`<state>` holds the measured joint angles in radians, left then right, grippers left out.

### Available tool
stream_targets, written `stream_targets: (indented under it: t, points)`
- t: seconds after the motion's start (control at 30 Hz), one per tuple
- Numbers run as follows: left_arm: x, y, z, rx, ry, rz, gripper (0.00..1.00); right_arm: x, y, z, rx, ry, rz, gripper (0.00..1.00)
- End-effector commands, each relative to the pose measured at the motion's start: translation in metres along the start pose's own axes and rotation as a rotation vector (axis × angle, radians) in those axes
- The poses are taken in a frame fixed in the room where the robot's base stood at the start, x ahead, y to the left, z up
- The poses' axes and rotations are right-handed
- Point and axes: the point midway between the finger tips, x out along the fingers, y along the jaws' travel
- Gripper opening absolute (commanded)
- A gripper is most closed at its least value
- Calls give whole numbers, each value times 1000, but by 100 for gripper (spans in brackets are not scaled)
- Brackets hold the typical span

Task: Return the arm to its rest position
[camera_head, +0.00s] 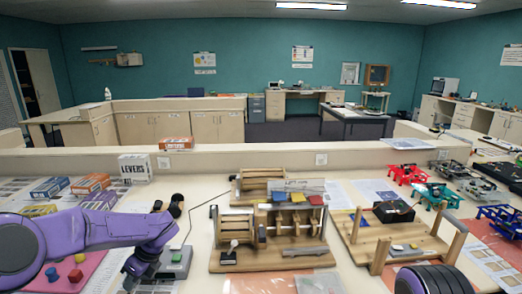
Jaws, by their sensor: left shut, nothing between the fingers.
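My purple left arm (90,231) comes in from the left and reaches over the white table. My left gripper (146,268) is dark and points down at the arm's end. It is shut and empty, close beside a small grey box (176,262) with a light button on top. I cannot tell whether it touches the box. The arm hides part of the table behind it. My right gripper is out of view.
A wooden lever mechanism (271,258) stands right of the box; another wooden rig (397,247) is further right. Small cartons, including a white one (134,168), stand behind the arm. A pink board (64,275) lies below it. Red, teal and blue frames (407,175) are at right.

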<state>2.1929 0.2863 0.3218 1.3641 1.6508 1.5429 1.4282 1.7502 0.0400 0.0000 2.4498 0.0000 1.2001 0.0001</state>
Motion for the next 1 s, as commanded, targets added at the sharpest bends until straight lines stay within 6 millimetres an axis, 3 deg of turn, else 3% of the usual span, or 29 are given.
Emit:
stream_targets:
  t: [0.03, 0.17, 0.3, 0.4, 0.53, 0.57, 0.77, 0.83, 1.0]
  points:
    - [24, 9, -8, 166, -84, 28, 0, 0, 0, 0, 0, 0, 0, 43]
    - [86, 35, -28, 780, -339, 117, 0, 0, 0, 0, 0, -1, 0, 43]
    - [154, 79, -80, 1757, -594, 248, 0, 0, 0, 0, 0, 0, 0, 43]
    - [186, 120, -127, 2385, -703, 286, 0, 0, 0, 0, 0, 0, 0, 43]
    - [207, 177, -178, 2975, -792, 249, 0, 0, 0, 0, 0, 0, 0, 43]
    - [210, 190, -188, -2977, 781, -222, 0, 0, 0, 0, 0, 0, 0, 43]
    - [216, 273, -238, -2429, 616, -13, 0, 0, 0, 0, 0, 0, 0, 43]
    - [243, 267, -255, -2400, 618, -5, 0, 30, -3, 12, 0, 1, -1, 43]
    - [284, 254, -278, -2408, 621, -8, 0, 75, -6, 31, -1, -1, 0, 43]
